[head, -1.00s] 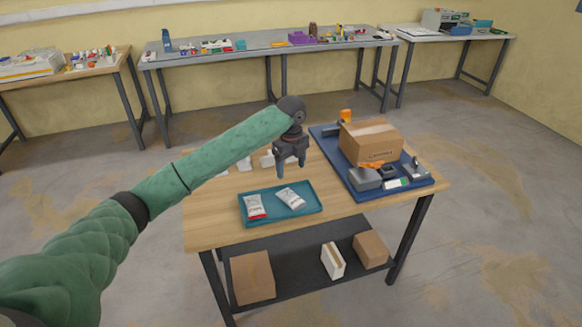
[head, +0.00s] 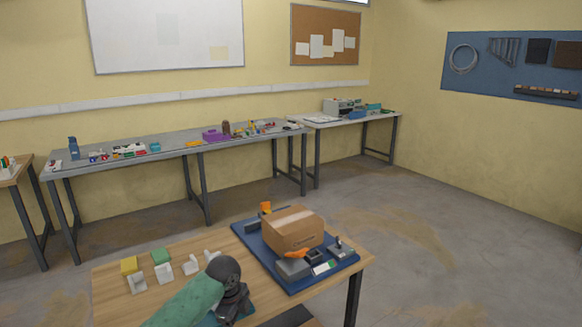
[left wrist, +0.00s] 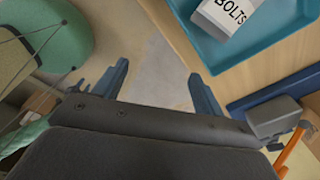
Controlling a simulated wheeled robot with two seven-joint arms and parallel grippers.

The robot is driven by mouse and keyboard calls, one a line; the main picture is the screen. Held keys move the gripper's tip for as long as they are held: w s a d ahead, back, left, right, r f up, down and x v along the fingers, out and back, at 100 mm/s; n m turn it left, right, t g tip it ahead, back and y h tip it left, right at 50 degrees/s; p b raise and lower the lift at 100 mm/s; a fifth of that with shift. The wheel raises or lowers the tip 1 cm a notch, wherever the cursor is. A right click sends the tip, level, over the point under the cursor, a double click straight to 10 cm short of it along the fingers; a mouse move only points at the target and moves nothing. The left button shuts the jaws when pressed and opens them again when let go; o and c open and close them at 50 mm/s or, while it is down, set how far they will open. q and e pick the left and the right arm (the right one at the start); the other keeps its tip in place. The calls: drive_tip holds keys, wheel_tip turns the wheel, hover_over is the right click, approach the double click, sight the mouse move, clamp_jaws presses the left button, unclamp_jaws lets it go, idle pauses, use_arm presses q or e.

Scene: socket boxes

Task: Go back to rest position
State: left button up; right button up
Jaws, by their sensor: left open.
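My left gripper (left wrist: 160,88) is open and empty in the left wrist view, its two fingers spread apart over the grey floor beside the wooden table (left wrist: 175,30). In the head view, my left arm comes in at the bottom, and its dark wrist is over the near part of the table (head: 110,290); the fingertips are hidden there. A teal tray (left wrist: 205,55) with a white packet marked BOLTS (left wrist: 228,18) shows at the top of the left wrist view. My right gripper is not in view.
A cardboard box (head: 292,230) stands on a blue board (head: 285,280) among small tools at the table's right. Yellow (head: 129,266) and green (head: 160,257) blocks and several white holders are at the left. Benches stand along the back wall, with clear floor between.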

use_arm(q)
drive_tip(key=s+d+f+n+t+h, duration=0.15)
drive_tip(key=s+f+n, duration=0.25)
drive_tip(key=s, duration=0.5)
drive_tip(key=s+d+f+n, duration=0.2)
drive_tip(key=s+f+n, duration=0.2)
drive_tip(key=s, duration=0.4)
drive_tip(key=s+a+n+y, duration=0.1)
drive_tip(key=s+a+n, duration=0.25)
drive_tip(key=s, duration=0.35)
drive_tip(key=s+a+n+t+y, duration=0.1)
drive_tip(key=s+a+n, duration=0.25)
drive_tip(key=s, duration=0.35)
drive_tip(key=s+a+n+y, duration=0.1)
drive_tip(key=s+a+n, duration=0.25)
drive_tip(key=s, duration=0.25)
drive_tip(key=s+d+f+g, duration=0.1)
drive_tip(key=s+d+f, duration=0.1)
drive_tip(key=f, duration=1.4)
drive_tip(key=s+d+f+g+h, duration=0.1)
drive_tip(key=s+d+f, duration=0.1)
drive_tip(key=f, duration=1.5)
drive_tip(key=shift+d+n, duration=0.45)
drive_tip(key=shift+d, duration=0.2)
